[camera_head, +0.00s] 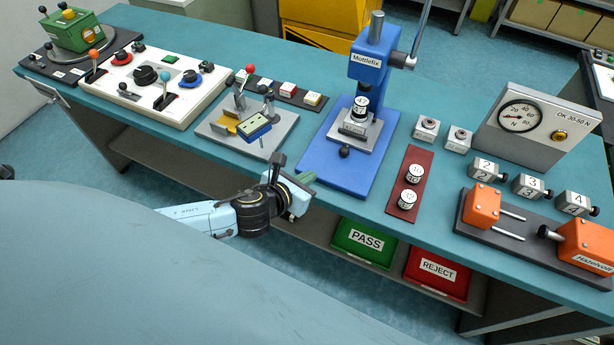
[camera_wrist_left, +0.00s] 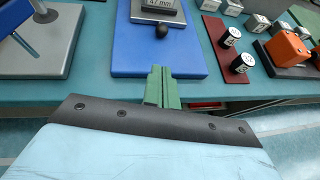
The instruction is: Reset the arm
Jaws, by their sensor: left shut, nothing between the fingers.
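My left arm (camera_head: 195,218) reaches in from the left in the head view, light blue with a black and gold wrist joint. My left gripper (camera_head: 308,178) has green fingers and is at the bench's front edge, just left of the blue press base. In the left wrist view its green fingers (camera_wrist_left: 161,75) are together and empty, with the blue base beyond them. I cannot tell its exact height above the bench. My right gripper is in neither view.
The blue press (camera_head: 371,65) stands behind the gripper, with a grey fixture plate (camera_head: 215,130) to its left. A red strip (camera_head: 415,160) with two cylinders lies to the right. The PASS bin (camera_head: 366,243) and REJECT bin (camera_head: 437,272) sit below the bench.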

